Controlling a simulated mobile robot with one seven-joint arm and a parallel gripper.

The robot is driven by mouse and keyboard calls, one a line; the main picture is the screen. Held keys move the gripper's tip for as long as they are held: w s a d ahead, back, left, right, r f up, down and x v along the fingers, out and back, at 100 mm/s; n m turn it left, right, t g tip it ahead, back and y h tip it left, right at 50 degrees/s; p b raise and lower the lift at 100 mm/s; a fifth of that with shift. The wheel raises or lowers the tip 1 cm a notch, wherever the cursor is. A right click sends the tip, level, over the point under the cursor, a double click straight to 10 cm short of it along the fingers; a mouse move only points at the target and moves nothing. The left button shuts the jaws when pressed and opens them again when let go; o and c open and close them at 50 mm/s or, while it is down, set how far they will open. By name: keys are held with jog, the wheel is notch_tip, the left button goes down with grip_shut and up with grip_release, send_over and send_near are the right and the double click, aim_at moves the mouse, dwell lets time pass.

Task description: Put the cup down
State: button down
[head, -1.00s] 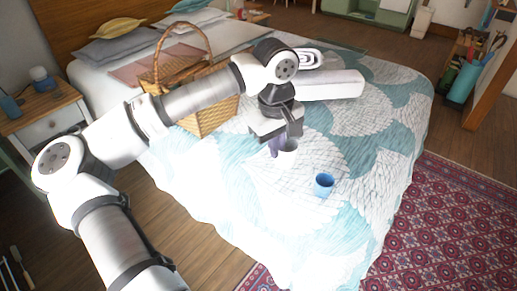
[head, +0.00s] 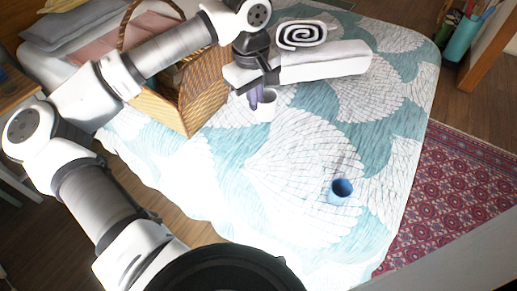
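My gripper (head: 261,92) is over the bed, right of the wicker basket, pointing down. Its purple fingers are at a white cup (head: 267,111), one of them overlapping the near left side of the cup. The gripper looks shut on the cup's wall; the far finger is partly hidden. The cup is upright, and I cannot tell how far it is above the quilt. A blue cup (head: 340,192) stands upright on the quilt (head: 290,165), nearer and to the right, apart from the gripper.
The wicker basket (head: 205,95) stands close on the left of my gripper. A folded white item (head: 325,64) and a black-and-white spiral roll (head: 301,34) lie just behind it. The quilt is clear around the blue cup. A red patterned rug (head: 455,185) lies right of the bed.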

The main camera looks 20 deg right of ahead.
notch_tip(320, 180, down, 19)
jog(key=p, duration=0.3)
jog(key=shift+s+r, duration=0.15)
jog(key=shift+f, duration=0.45)
jog(key=shift+f, duration=0.2)
jog(key=c, duration=1.6)
grip_release()
jog(key=shift+r, duration=0.1)
jog(key=shift+r+p, duration=0.25)
jog(key=shift+p, duration=0.05)
jog(key=shift+a+r+b, duration=0.2)
jog(key=shift+r+b, duration=0.4)
jog(key=shift+r, duration=2.35)
jog(key=shift+a+r+b, duration=0.2)
jog(key=shift+r+b, duration=0.4)
jog(key=shift+r, duration=2.3)
